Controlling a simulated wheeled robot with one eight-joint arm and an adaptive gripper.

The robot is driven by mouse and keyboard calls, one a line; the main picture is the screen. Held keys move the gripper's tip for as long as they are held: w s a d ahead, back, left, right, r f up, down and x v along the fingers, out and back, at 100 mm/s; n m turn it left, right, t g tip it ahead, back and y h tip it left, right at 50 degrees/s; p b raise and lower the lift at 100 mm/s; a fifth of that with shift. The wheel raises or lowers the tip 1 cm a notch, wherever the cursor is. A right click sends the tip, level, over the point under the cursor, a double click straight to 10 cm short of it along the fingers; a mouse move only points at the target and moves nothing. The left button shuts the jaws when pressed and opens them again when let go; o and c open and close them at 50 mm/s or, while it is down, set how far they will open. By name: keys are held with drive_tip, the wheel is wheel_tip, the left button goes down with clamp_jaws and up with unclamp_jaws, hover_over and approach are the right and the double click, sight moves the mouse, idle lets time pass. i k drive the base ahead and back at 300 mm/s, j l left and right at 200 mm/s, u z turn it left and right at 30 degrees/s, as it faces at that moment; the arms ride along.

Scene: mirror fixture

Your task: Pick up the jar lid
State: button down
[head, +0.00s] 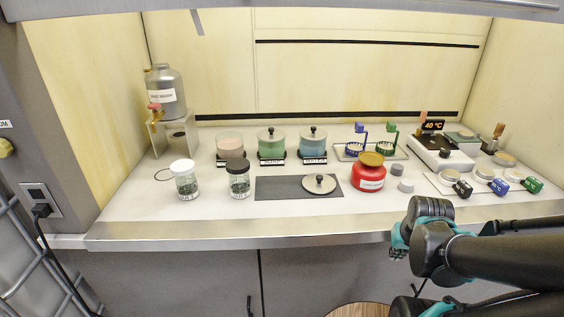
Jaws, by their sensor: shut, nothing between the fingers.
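The jar lid (312,187), a round pale metal disc with a dark knob on top, lies flat on a dark grey mat (280,190) near the middle of the bench. A pink-filled jar (229,149) behind it shows no knobbed lid. A green jar (271,149) and a blue jar (312,149) beside it have knobbed lids like the loose one. My arm reaches in at the lower right, in front of the bench edge and apart from the lid.
A red jar (368,182) with a gold lid stands right of the mat, next to small grey cylinders. Two glass jars, white-topped (185,182) and dark-topped (238,182), stand left. The front strip is clear.

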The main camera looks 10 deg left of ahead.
sight(316, 183)
drive_tip(key=k+j+u, duration=0.15)
drive_tip(key=j, duration=0.2)
drive_tip(key=k+j+u, duration=0.1)
drive_tip(key=k+j, duration=0.15)
drive_tip(key=k+j+u, duration=0.15)
drive_tip(key=j, duration=0.35)
drive_tip(key=k+j+u, duration=0.15)
drive_tip(key=j, duration=0.2)
